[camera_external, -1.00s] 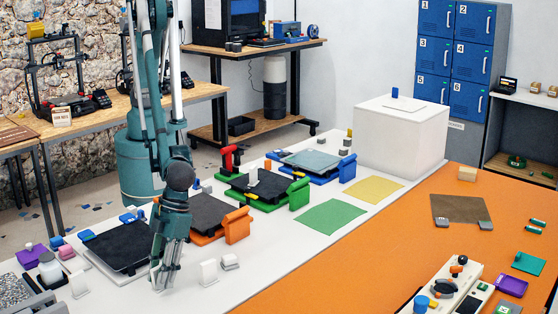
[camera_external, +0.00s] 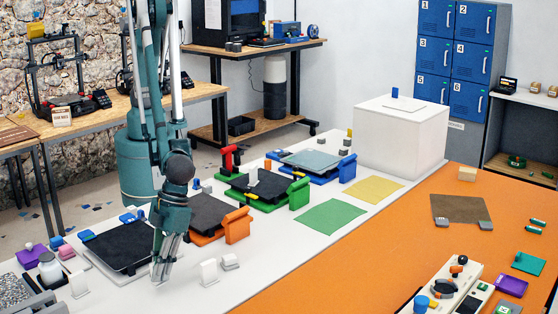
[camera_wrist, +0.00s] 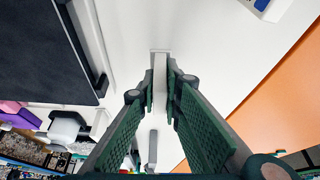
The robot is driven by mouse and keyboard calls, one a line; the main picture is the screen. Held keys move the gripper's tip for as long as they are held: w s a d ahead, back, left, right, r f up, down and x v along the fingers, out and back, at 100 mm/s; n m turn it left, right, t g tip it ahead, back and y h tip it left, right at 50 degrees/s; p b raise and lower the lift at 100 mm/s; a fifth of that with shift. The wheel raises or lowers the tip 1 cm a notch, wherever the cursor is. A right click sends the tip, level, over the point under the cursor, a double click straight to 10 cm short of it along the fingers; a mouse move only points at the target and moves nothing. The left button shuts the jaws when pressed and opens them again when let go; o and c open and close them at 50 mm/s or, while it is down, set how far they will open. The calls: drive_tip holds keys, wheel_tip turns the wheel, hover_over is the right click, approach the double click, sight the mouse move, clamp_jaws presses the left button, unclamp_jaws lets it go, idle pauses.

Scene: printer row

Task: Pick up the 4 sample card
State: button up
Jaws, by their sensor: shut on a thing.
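My gripper (camera_external: 162,277) is low over the white table in the external view, pointing down beside a black plate (camera_external: 122,247). In the wrist view my gripper (camera_wrist: 160,82) has its green fingers closed on a thin pale sample card (camera_wrist: 159,72), seen almost edge on between the fingertips. No number can be read on it. The fingers hide it in the external view. Two similar white cards stand nearby, one to the left (camera_external: 79,285) and one to the right (camera_external: 209,272).
An orange printer bed (camera_external: 237,226) stands close behind my gripper. A small white block (camera_external: 230,262) sits to the right. A white bottle (camera_external: 49,267) and a purple item (camera_external: 31,256) are at the left. Bare white table lies in front, with the orange surface (camera_external: 330,270) beyond it.

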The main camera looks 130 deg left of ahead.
wheel_tip(320, 180, up, 8)
drive_tip(key=shift+r, duration=0.1)
idle(0.4)
drive_tip(key=shift+a, duration=0.1)
idle(0.4)
